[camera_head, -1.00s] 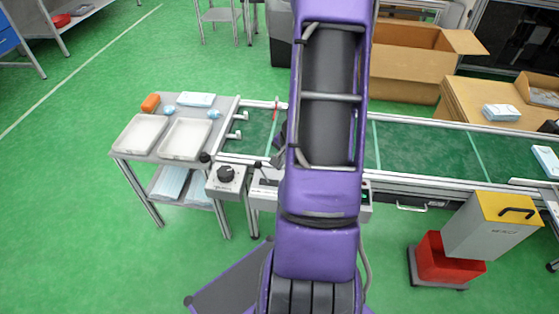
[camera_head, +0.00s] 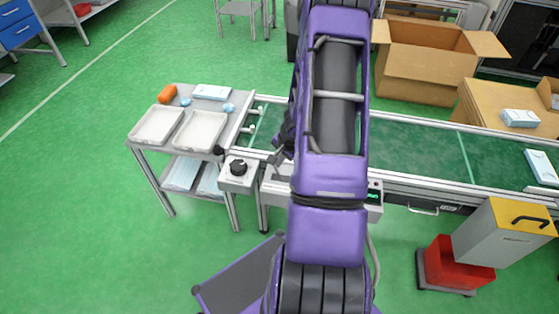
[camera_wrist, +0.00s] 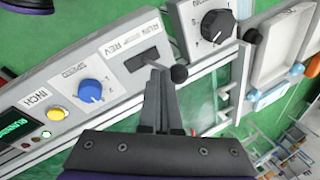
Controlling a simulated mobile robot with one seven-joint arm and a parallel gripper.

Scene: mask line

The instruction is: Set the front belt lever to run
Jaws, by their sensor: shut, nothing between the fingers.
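The front belt control panel (camera_wrist: 105,78) fills the left of the wrist view, with a lever slot labelled RUN, STOP and REV. The lever's black ball (camera_wrist: 179,73) stands out to the right of the slot, its stem partly hidden by my fingers. My gripper (camera_wrist: 158,80) is shut and empty, its tips over the panel's edge right beside the lever. I cannot tell whether they touch. A small display (camera_wrist: 15,127) shows green letters, seemingly RUNNING. In the head view my arm hides most of the panel; its display (camera_head: 373,193) shows at the right.
A blue speed knob (camera_wrist: 89,92) and a yellow button (camera_wrist: 56,114) are on the panel. A box with a black dial (camera_head: 238,167) stands to its left. The green belt (camera_head: 420,145) lies behind. A side table holds white trays (camera_head: 200,131). Floor in front is partly clear.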

